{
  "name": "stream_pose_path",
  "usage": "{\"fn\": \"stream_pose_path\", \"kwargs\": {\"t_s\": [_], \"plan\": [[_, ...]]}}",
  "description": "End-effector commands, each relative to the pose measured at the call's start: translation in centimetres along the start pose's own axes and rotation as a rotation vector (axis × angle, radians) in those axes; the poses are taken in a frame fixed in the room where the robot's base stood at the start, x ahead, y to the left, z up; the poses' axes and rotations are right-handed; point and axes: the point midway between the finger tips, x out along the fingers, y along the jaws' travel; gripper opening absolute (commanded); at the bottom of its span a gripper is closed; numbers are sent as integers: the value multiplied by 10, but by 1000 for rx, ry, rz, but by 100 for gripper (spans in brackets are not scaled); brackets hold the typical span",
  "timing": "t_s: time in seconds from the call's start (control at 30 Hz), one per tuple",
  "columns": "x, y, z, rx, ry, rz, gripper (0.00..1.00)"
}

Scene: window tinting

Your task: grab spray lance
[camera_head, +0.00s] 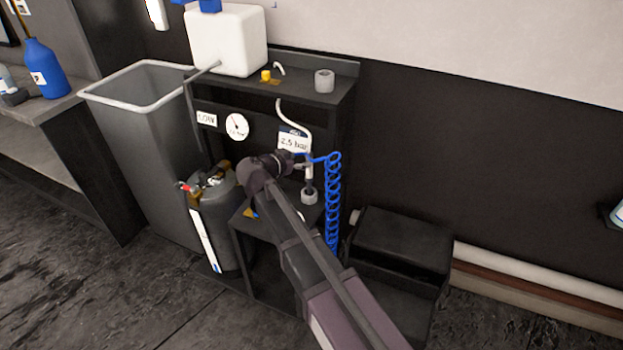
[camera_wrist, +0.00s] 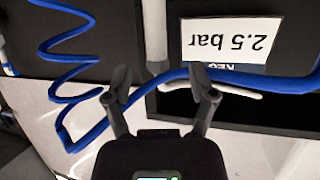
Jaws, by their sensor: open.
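The spray lance (camera_head: 309,172) is a thin white tube standing at the front of the dark stand, its lower end at a grey ring holder (camera_head: 309,197). Its bent white upper part (camera_head: 303,124) rises past the 2.5 bar label. In the wrist view, the white tube (camera_wrist: 155,35) runs down from the top edge toward the space between my fingers. My gripper (camera_wrist: 162,90) is open, one finger to either side of the tube's line, with nothing clamped. In the head view my gripper (camera_head: 300,160) is close beside the lance and partly hidden by my arm.
A blue coiled hose (camera_head: 333,200) hangs right of the lance; it crosses close to my fingers in the wrist view (camera_wrist: 250,83). A pressure tank (camera_head: 215,225) and grey bin (camera_head: 150,150) stand left. A black box (camera_head: 400,240) stands right. A white canister (camera_head: 228,40) sits on top.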

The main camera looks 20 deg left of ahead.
Motion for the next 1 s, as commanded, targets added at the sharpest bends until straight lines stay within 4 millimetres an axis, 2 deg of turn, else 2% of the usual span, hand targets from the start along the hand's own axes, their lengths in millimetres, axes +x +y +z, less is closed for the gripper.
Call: {"fn": "stream_pose_path", "kwargs": {"t_s": [0.4,1.0], "plan": [[43,3,2,0,0,-1,73],[46,3,1,-1,1,-3,73]]}}
